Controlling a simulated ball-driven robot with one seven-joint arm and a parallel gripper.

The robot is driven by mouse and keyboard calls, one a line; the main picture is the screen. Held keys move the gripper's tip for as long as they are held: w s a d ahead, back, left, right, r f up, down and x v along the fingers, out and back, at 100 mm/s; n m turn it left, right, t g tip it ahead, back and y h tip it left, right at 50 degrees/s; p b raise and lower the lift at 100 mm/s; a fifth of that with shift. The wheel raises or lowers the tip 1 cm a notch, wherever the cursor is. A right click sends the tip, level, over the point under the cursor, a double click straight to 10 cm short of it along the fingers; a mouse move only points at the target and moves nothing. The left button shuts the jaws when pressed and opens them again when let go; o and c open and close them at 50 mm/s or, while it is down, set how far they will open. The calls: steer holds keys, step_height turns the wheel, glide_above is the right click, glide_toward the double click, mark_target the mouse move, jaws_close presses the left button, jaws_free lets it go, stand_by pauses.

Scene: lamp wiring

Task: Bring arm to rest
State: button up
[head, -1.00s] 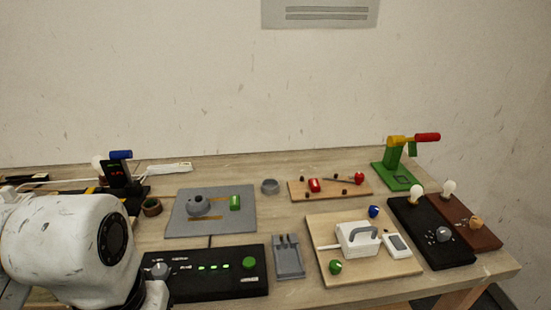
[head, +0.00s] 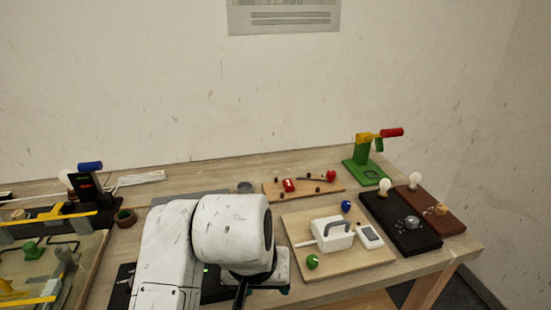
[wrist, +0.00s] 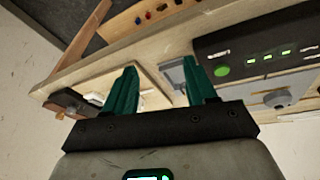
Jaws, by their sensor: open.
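My gripper (wrist: 160,88) shows in the wrist view with its two teal fingers wide apart and nothing between them. In the head view my white arm stands over the front middle of the table, and the gripper is mostly hidden behind it. The arm covers most of the black panel with the green button, which shows in the wrist view (wrist: 245,50) to the right of the fingers. The wooden table (head: 215,167) is below and around the arm.
A board (head: 350,262) with a white handled box (head: 328,240) lies right of my arm. Bulb bases (head: 400,228) and a green stand (head: 362,165) are farther right. A yellow-barred board (head: 60,255) lies left. The air above the table's back is clear.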

steer(key=w+d+f+m+t+h, duration=0.1)
steer(key=w+d, duration=0.1)
steer(key=d, duration=0.6)
steer(key=w+d+f+t+h, duration=0.1)
steer(key=w+d+f, duration=0.1)
steer(key=d, duration=0.6)
steer(key=s+d+f, duration=0.3)
steer(key=d, duration=0.3)
steer(key=s+d+f, duration=0.3)
steer(key=d, duration=0.4)
steer(key=s+d+f+n+g, duration=0.15)
steer(key=s+d+f, duration=0.25)
steer(key=s+f, duration=0.4)
steer(key=s+a+f+g+y, duration=0.1)
steer(key=s+f, duration=0.1)
steer(key=s, duration=0.5)
steer(key=s+a+f+g+y, duration=0.1)
steer(key=s+a+f+y, duration=0.1)
steer(key=s, duration=0.5)
steer(key=shift+s+f, duration=0.25)
steer(key=shift+f, duration=0.6)
steer(key=shift+a+g, duration=0.1)
steer(key=shift+g, duration=0.15)
